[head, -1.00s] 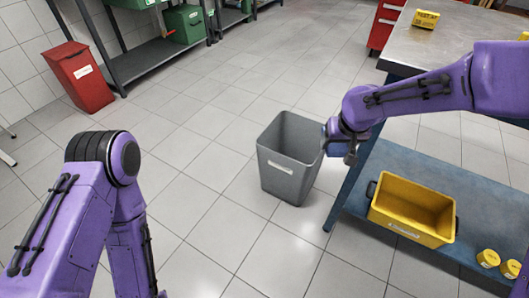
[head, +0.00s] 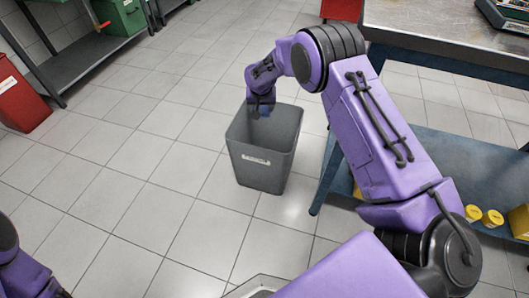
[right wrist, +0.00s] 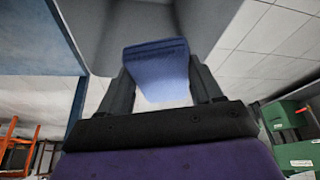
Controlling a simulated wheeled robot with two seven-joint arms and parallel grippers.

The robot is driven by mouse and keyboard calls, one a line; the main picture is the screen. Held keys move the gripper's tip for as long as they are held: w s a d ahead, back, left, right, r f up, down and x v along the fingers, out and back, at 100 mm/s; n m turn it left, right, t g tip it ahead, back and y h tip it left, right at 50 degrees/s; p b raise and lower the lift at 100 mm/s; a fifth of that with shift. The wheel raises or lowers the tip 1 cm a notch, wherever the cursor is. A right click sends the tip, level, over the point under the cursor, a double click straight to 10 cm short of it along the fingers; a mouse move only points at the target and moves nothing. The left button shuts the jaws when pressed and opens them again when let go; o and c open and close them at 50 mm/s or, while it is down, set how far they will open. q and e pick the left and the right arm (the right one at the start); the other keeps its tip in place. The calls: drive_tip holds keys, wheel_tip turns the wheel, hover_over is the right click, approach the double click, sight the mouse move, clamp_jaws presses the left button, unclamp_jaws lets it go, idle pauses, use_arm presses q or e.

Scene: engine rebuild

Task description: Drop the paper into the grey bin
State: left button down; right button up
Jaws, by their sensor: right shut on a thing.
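The grey bin (head: 262,163) stands open on the tiled floor in the middle of the head view, with a pale label on its front. My right gripper (head: 261,107) points down over the bin's mouth, near its far rim. It is shut on the blue paper (right wrist: 158,72), which looks like a folded wad or pad between the two fingers in the right wrist view. Grey bin walls (right wrist: 192,22) show around and beyond the paper there. In the head view the paper is small and mostly hidden by the gripper. My left gripper is out of view; only part of its arm shows.
A steel-topped workbench (head: 420,38) with a blue lower shelf (head: 432,150) stands right of the bin; yellow tins (head: 492,218) sit on the shelf. A red bin (head: 18,95) and a dark shelf unit are at upper left. The floor left of the grey bin is clear.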

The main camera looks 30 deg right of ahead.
drive_tip(key=d+f+m+b, duration=0.1)
drive_tip(key=d+f+b, duration=0.3)
drive_tip(key=f, duration=0.5)
drive_tip(key=shift+w+d+f+b, duration=0.25)
drive_tip(key=shift+f+b, duration=0.15)
drive_tip(key=shift+b, duration=0.75)
drive_tip(key=shift+h, duration=0.3)
drive_tip(key=o, duration=1.1)
drive_tip(key=shift+r, duration=0.15)
drive_tip(key=p+v, duration=0.4)
drive_tip(key=v, duration=0.6)
drive_tip(key=shift+r, duration=0.15)
